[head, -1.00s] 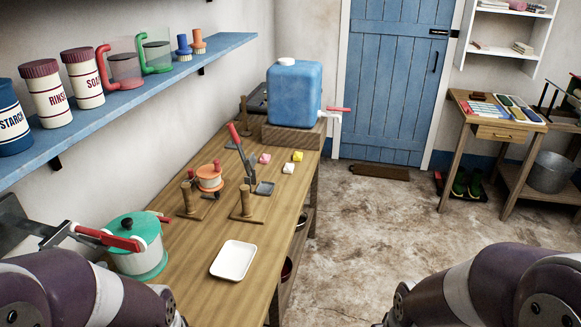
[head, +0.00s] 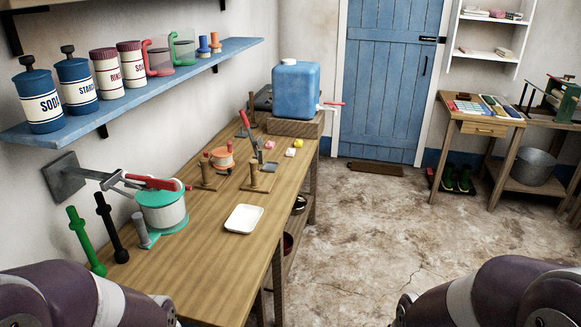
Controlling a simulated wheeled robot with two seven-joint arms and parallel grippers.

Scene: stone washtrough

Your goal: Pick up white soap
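The white soap (head: 290,152) is a small pale block on the wooden workbench (head: 215,262), toward its far end and near its right edge. A pink piece (head: 270,145) lies just left of it and a yellow piece (head: 298,143) just behind it. Neither of my grippers is in view. Only purple and grey parts of my arms show at the bottom left and bottom right corners, well short of the soap.
A white tray (head: 244,219) lies on the bench. A red-handled metal tool (head: 251,140), wooden posts and an orange-rimmed pot (head: 222,158) stand left of the soap. A blue water container (head: 297,90) stands behind. Floor right of the bench is clear.

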